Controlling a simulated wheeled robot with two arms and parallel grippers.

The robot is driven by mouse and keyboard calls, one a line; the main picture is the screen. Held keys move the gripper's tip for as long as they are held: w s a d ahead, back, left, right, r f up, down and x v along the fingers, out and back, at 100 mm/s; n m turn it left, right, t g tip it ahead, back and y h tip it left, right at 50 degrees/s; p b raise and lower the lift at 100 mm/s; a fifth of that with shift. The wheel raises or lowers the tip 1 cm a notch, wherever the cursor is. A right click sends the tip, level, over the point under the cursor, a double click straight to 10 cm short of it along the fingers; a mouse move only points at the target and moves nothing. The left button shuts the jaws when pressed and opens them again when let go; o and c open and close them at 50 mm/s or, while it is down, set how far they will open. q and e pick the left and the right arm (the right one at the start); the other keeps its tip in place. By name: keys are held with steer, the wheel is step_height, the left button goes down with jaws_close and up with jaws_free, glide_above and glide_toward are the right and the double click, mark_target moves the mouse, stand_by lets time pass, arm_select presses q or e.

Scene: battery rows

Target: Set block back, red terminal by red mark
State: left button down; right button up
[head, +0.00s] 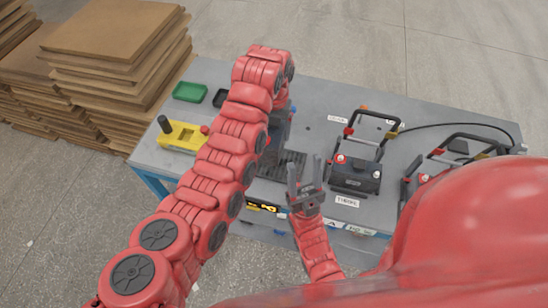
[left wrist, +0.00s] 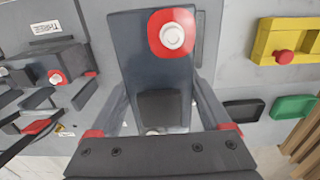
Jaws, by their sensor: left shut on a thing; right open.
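In the left wrist view a dark grey block (left wrist: 135,65) with one red terminal (left wrist: 172,36) is between the fingers of my left gripper (left wrist: 160,112), which is shut on it. In the head view my left gripper (head: 283,112) is over the table's middle, and the block is mostly hidden by my red arm. A dark ribbed pad (head: 291,165) lies close by. My right gripper (head: 304,185) is open and empty at the table's front edge. I cannot make out for sure which red patch is the red mark.
Another dark block (head: 356,177) with a red terminal and raised handle stands right of the pad; a similar unit (head: 458,147) is farther right, with a black cable. A yellow box (head: 181,135), green tray (head: 190,91) and black tray (head: 222,98) are left. Boards (head: 110,35) are stacked beyond.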

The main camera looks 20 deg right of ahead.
arm_select(q)
steer(key=shift+w+d+f, duration=0.1)
steer(key=shift+w+f, duration=0.1)
steer(key=shift+f, duration=0.1)
steer(key=f+p, duration=0.2)
steer(key=f, duration=0.3)
steer(key=shift+s+f, duration=0.15)
steer(key=shift+s, duration=0.05)
steer(key=shift+f, duration=0.4)
steer(key=shift+f+p, duration=0.25)
steer(key=shift+p, duration=0.15)
steer(key=shift+f, duration=1.3)
steer(key=shift+c, duration=1.4)
jaws_free()
steer(key=shift+f, duration=0.15)
steer(key=shift+o, duration=1.4)
steer(key=shift+s, duration=0.1)
